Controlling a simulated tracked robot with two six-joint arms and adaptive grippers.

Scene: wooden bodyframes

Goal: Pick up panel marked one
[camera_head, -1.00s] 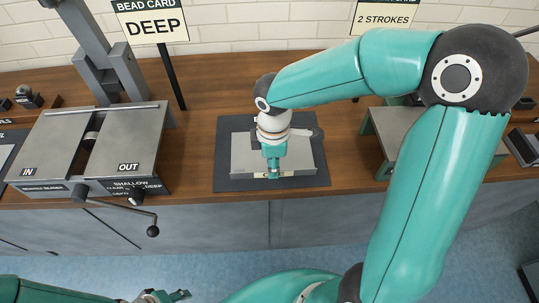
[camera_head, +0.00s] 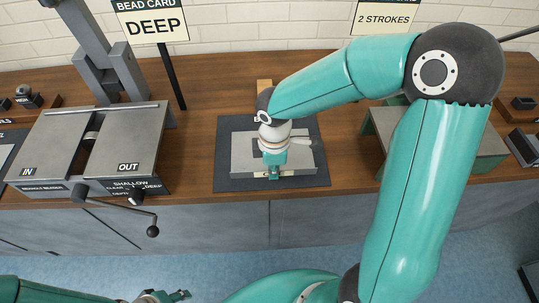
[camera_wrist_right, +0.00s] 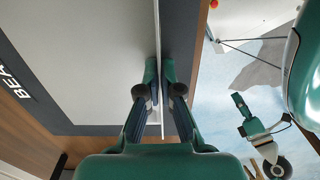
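A flat grey panel (camera_head: 245,155) lies on a dark mat (camera_head: 225,180) near the front of the wooden bench, in the middle of the head view. My right gripper (camera_head: 273,174) points down at the panel's front edge. In the right wrist view the fingers (camera_wrist_right: 160,82) sit close on both sides of the thin edge of the panel (camera_wrist_right: 100,60) and look shut on it. The number on the panel is not readable; the arm covers part of it. My left gripper (camera_head: 178,296) is at the bottom edge, away from the bench; its opening is unclear.
A bead machine (camera_head: 125,135) with a crank stands on the left of the bench. A green-framed stand (camera_head: 488,148) is on the right, partly behind my arm. Signs reading DEEP (camera_head: 155,25) and 2 STROKES (camera_head: 385,18) stand at the back.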

